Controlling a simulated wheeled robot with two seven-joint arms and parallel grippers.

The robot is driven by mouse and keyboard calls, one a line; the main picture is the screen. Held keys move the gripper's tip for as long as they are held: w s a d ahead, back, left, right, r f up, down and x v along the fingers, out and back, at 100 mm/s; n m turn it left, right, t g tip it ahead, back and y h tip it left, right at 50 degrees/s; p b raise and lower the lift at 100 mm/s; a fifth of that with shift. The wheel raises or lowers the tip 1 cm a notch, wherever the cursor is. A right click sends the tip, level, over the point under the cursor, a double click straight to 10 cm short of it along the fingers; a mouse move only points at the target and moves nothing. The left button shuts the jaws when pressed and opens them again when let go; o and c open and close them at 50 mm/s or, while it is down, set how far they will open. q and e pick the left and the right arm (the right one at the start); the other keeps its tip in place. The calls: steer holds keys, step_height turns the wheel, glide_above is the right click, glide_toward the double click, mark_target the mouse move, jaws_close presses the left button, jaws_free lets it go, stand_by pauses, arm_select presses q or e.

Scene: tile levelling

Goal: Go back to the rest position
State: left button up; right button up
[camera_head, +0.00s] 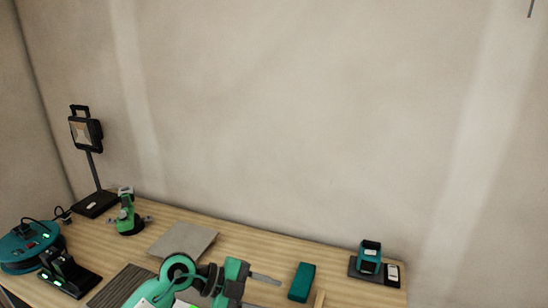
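My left arm comes in at the bottom edge, left of the middle, mint green with dark joints. Its gripper (260,291) points to the right over the front part of the wooden workbench (330,277). One grey finger shows clearly and a second one shows at the bottom edge. The fingers stand apart, with nothing seen between them. A teal block (301,282) lies on the bench a little to the right of the fingers, apart from them. My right gripper is not in view.
A grey tile (183,239) lies behind my arm, and a dark plank-like panel (122,286) lies to its left. A green tool (128,215), a work lamp (86,131), a teal cable reel (27,246) and a black charger (67,273) stand left. A teal device (369,257) stands right, near the wall.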

arm_select(q)
step_height(320, 180, up, 8)
steer(key=s+d+f+n+t+h, duration=0.1)
steer(key=d+n+t+h, duration=0.1)
steer(key=t+h, duration=0.3)
steer(key=w+a+r+n+t, duration=0.1)
steer(key=a+r+n+t, duration=0.4)
steer(key=n+t, duration=0.4)
steer(key=s+a+f+n+t+y, duration=0.2)
steer(key=a+f+n+y, duration=1.3)
steer(key=y, duration=0.4)
steer(key=s+a+f+g+h, duration=0.1)
steer(key=s+f+g, duration=0.65)
steer(key=s, duration=0.35)
steer(key=s+a+f+g, duration=0.2)
steer(key=s+f+g, duration=0.4)
steer(key=s+f, duration=0.45)
step_height(320, 180, down, 28)
steer(key=s+m, duration=0.1)
steer(key=s, duration=0.1)
steer(key=s+a+f+g, duration=0.2)
steer(key=s+a+f, duration=0.1)
steer(key=s+f, duration=1.6)
steer(key=shift+f, duration=0.5)
